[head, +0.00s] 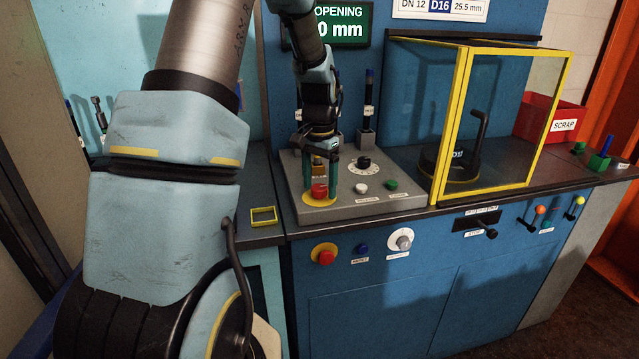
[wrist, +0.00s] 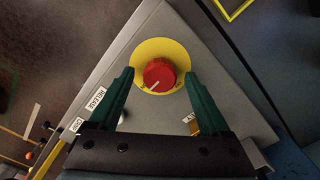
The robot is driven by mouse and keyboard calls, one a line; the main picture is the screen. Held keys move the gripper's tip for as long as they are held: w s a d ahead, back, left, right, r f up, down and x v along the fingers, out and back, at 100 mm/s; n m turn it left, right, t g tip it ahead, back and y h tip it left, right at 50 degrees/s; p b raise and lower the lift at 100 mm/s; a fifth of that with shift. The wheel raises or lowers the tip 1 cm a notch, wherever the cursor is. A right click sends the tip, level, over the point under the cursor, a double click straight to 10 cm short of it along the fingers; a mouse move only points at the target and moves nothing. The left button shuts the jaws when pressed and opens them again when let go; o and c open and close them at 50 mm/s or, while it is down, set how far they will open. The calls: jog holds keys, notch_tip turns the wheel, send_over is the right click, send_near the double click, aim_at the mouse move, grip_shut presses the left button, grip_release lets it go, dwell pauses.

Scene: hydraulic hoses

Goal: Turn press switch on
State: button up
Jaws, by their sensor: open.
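A red round switch knob (head: 319,190) with a white pointer line sits on a yellow disc on top of the grey control box (head: 415,203). In the wrist view the knob (wrist: 159,74) lies between my fingertips, with visible space on both sides. The pointer line slants down to the left there. My gripper (head: 321,178) is open, pointing down at the knob from above; it also shows in the wrist view (wrist: 158,78). I cannot tell how far the fingertips are above the disc. A label by the knob is partly hidden by a finger.
The box also carries a black dial (head: 360,165), a white button (head: 361,186) and a green button (head: 391,184). A yellow-framed clear guard (head: 455,125) stands right of it. A red scrap bin (head: 548,118) is farther right. The cabinet front has a red button (head: 325,256).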

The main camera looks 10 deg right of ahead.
aim_at(320, 187)
notch_tip(320, 187, up, 11)
jog(key=b, duration=0.2)
dwell(0.3)
jog(key=shift+f, duration=0.1)
jog(key=s+a+f+n, duration=0.3)
jog(key=s+a+f, duration=0.1)
jog(key=s+a, duration=0.3)
jog(key=s+a+f+n+t, duration=0.1)
jog(key=s+a+f+n, duration=0.3)
jog(key=s, duration=0.5)
jog(key=a+f, duration=0.1)
jog(key=a, duration=0.1)
jog(key=shift+a+n+t, duration=0.3)
jog(key=shift+a, duration=0.05)
dwell(0.6)
